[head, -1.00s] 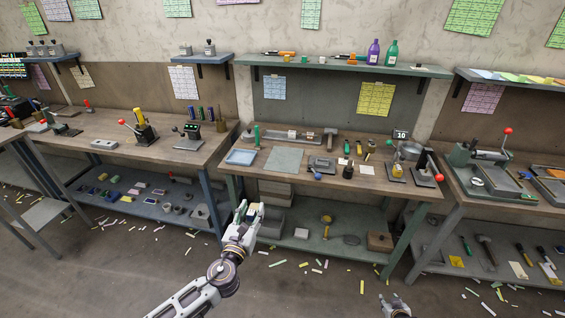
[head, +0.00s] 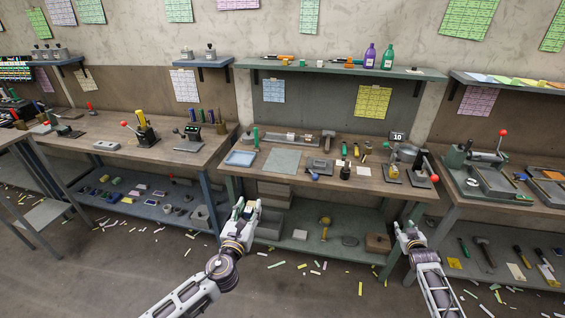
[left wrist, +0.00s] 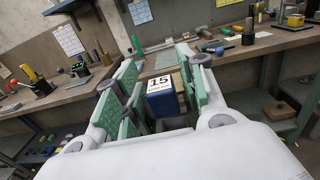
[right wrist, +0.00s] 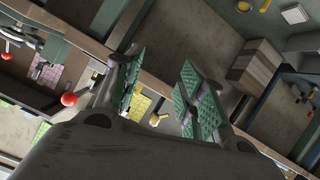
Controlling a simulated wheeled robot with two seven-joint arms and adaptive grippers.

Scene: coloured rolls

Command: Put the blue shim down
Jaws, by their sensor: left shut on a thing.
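My left gripper (head: 247,212) is in front of the middle workbench, below its top edge. In the left wrist view, the gripper (left wrist: 158,92) is shut on the blue shim (left wrist: 161,106), a small blue block with a white face marked "15". It lies between the green finger pads; in the head view the fingers mostly hide it. My right gripper (head: 409,236) is in front of the bench's right leg. In the right wrist view, the gripper (right wrist: 162,90) is open with nothing between its pads.
The middle workbench (head: 345,182) carries a grey mat (head: 283,160), a light-blue tray (head: 241,157) at left, a blue-ended tool (head: 312,175), and red-knobbed devices at right. A lower shelf (head: 300,222) holds boxes and a yellow mallet (head: 324,222). Scraps litter the floor.

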